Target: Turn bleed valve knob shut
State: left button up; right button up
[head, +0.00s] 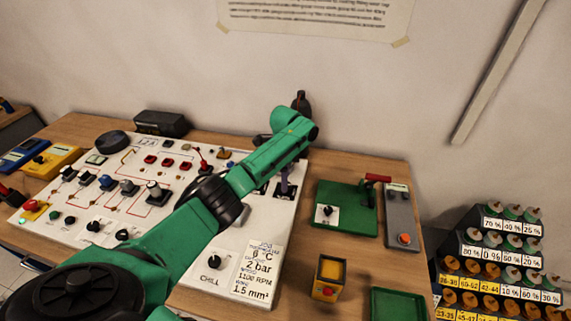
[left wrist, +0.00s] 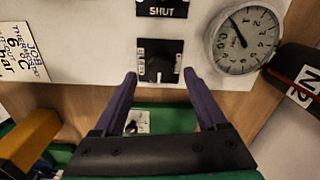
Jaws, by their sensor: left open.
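My left gripper (head: 284,184) reaches over the right part of the white panel (head: 235,240) in the head view. In the left wrist view its two purple fingers (left wrist: 160,74) are open. They stand to either side of a black knob (left wrist: 160,68) on a small black plate, with gaps on both sides. Contact is not visible. A plate with the word SHUT (left wrist: 161,11) lies above this knob at the picture's top edge, partly cut off. I cannot tell for certain which one is the bleed valve. My right gripper is not seen.
A round pressure gauge (left wrist: 244,40) and a dark bottle marked N2 (left wrist: 301,82) are close to the right finger. A green plate with a knob (head: 343,207), a grey box (head: 399,217), a yellow box (head: 329,278) and a green tray (head: 398,304) stand right of the panel.

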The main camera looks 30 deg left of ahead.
pick_arm(q)
notch_tip(320, 180, up, 13)
jog(key=b, duration=0.2)
dwell(0.3)
